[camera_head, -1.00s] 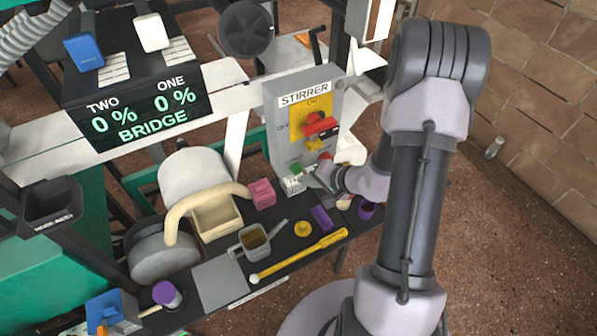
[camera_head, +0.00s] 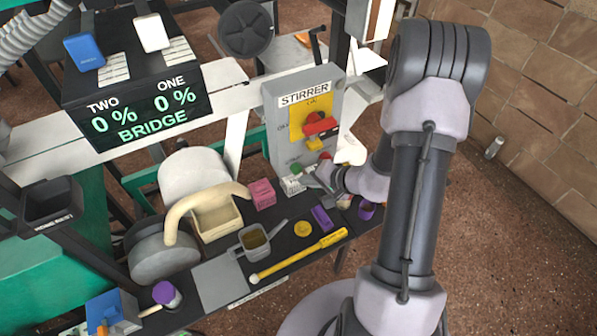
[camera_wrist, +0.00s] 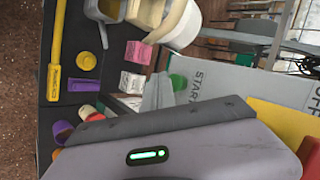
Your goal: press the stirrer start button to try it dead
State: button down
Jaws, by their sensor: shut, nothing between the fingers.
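The grey stirrer box (camera_head: 288,138), labelled STIRRER, stands at the back of the bench in the head view. Its green start button (camera_head: 296,169) is low on the left of its face. The button also shows in the wrist view (camera_wrist: 179,82), next to the lettering START. My gripper (camera_head: 309,178) is shut and empty, just right of and below the button in the head view. In the wrist view its fingertips (camera_wrist: 160,88) appear right beside the button. I cannot tell whether they touch it.
A red handle (camera_head: 320,126) on a yellow plate sticks out of the box above. A pink block (camera_head: 262,192), a purple block (camera_head: 321,217), a purple cup (camera_head: 366,210) and a yellow tool (camera_head: 300,257) lie on the dark bench. The bridge display (camera_head: 150,110) reads 0 % twice.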

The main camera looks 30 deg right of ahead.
jog(key=shift+w, duration=0.1)
dwell(0.3)
jog(key=shift+w+b, duration=0.35)
jog(key=shift+b, duration=0.1)
jog(key=shift+w+b, duration=0.3)
jog(key=shift+w, duration=0.2)
dwell(0.5)
jog(key=shift+s, duration=0.1)
jog(key=shift+s+b, duration=0.7)
jog(key=shift+s, duration=0.1)
jog(key=s+b, duration=0.2)
jog(key=s, duration=0.3)
jog(key=shift+d+b, duration=0.1)
jog(key=shift+b, duration=0.25)
